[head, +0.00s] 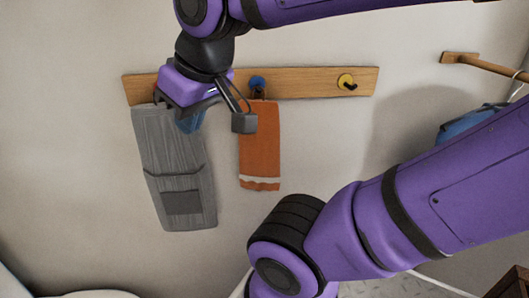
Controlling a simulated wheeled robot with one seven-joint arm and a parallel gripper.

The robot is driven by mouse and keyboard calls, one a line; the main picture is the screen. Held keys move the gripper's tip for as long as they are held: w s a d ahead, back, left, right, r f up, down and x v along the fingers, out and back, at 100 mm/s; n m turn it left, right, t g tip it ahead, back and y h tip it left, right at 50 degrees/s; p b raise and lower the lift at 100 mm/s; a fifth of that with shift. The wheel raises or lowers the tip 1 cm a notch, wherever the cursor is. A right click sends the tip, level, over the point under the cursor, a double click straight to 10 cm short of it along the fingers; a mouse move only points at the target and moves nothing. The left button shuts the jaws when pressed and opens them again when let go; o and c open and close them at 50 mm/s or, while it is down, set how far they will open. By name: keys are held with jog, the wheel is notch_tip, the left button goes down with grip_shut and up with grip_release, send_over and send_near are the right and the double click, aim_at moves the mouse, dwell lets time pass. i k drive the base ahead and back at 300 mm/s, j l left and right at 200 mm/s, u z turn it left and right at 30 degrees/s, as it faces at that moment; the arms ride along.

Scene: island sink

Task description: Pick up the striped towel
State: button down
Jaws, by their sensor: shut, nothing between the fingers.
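An orange towel (260,150) with a white stripe near its lower edge hangs from a blue-based hook (258,84) on a wooden wall rail (305,83). My gripper (243,122) is in front of the rail, with its dark fingertips at the upper left edge of the towel in the picture. The fingers are shut and empty. I cannot tell whether they touch the towel. Part of the towel's upper left edge is hidden behind the fingertip.
A grey apron-like cloth (172,165) with a pocket hangs just left of the towel, its top partly covered by my gripper. A bit of blue (190,122) shows behind the gripper. Blue clothing (465,125) hangs at the right.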

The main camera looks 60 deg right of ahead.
aim_at(260, 151)
jog(key=z, duration=1.15)
jog(key=k+l+u, duration=0.2)
jog(key=l, duration=0.2)
jog(key=k+l+u, duration=0.2)
jog(key=l, duration=0.15)
jog(key=k+l+u, duration=0.2)
jog(key=i+l, duration=0.05)
jog(key=l, duration=0.1)
